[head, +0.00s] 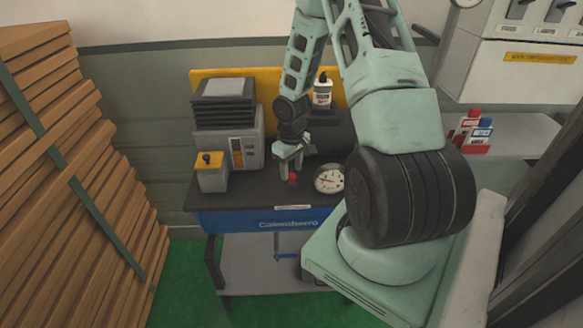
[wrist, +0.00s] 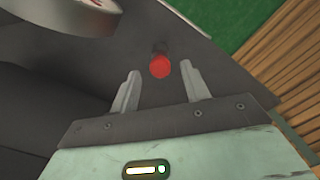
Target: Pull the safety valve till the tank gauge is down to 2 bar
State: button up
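The safety valve shows as a small red knob (head: 292,179) on the dark bench unit, just left of the gauge. In the wrist view the red knob (wrist: 160,66) lies ahead of and between my two fingers. My gripper (wrist: 159,80) is open and empty, with a clear gap on both sides of the knob. In the head view my gripper (head: 288,170) points down at the knob. The tank gauge (head: 329,179) is a round white dial with a red needle; its figures are too small to read. The dark tank (head: 333,133) is partly hidden behind my arm.
A grey compressor-like box (head: 236,145) and a small grey box with a yellow top (head: 211,175) stand left on the bench. A white bottle (head: 322,92) stands behind. Stacked wooden slats (head: 60,170) rise at the left.

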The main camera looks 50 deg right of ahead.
aim_at(291, 175)
notch_tip(291, 175, up, 17)
jog(key=shift+r+b, duration=0.2)
jog(key=shift+b, duration=0.15)
dwell(0.3)
dwell(0.5)
jog(key=a+r+n+b, duration=0.2)
jog(key=a+n, duration=0.2)
jog(key=a, duration=2)
jog(key=s+a+n+b, duration=0.1)
jog(key=s+a+n, duration=0.3)
jog(key=s+a, duration=1.2)
jog(key=shift+s+a+f+n+y, duration=0.2)
jog(key=shift+s+a+n+y, duration=0.15)
jog(key=shift+s, duration=0.25)
